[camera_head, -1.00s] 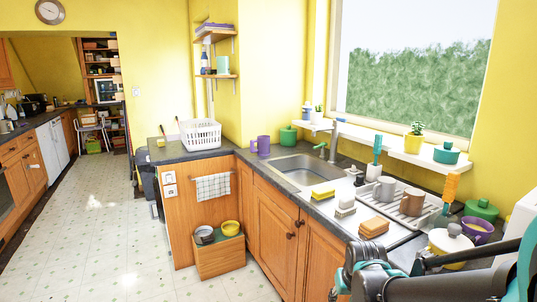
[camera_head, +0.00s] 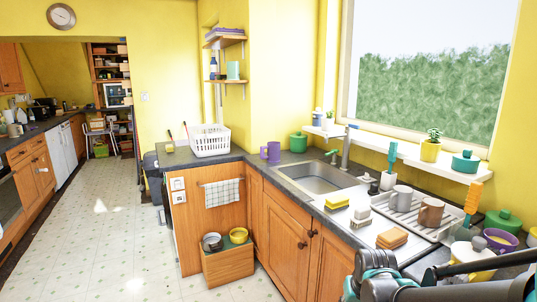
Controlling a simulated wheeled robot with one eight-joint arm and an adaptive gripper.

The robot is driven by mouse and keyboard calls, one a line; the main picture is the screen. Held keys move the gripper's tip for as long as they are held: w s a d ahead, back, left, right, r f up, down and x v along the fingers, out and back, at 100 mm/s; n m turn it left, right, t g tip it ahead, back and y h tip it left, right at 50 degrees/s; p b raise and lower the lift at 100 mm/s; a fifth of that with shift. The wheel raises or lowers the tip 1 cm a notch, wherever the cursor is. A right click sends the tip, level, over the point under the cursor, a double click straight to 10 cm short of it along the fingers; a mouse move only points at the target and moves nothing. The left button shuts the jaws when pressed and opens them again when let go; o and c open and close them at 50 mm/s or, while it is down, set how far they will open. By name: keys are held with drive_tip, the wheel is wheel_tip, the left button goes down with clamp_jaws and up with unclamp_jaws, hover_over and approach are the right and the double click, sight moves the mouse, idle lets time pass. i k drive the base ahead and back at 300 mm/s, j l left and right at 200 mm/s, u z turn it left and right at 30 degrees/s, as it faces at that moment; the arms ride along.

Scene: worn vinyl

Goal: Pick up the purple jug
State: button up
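The purple jug (camera_head: 273,151) stands upright on the dark counter (camera_head: 242,156) in the corner, between the white basket and the sink. Its handle side faces left. My gripper (camera_head: 366,282) is at the bottom right of the picture, black with teal parts, partly cut off by the lower edge. It is well apart from the jug, nearer the camera. Its fingertips do not show clearly, so I cannot tell whether it is open or shut.
A white basket (camera_head: 209,140) is left of the jug, a green lidded pot (camera_head: 298,143) right of it. Sponges, mugs (camera_head: 431,211) and a purple bowl (camera_head: 500,240) crowd the right counter. The left floor (camera_head: 110,230) is clear.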

sight(274, 147)
drive_tip(key=i+j, duration=0.25)
drive_tip(key=j, duration=0.15)
drive_tip(key=i+j+z, duration=0.1)
drive_tip(key=j, duration=0.25)
drive_tip(key=i+j, duration=0.35)
drive_tip(key=i+j+z, duration=0.1)
drive_tip(key=j, duration=0.35)
drive_tip(key=i+j, duration=0.3)
drive_tip(key=j+z, duration=0.05)
drive_tip(key=j, duration=0.05)
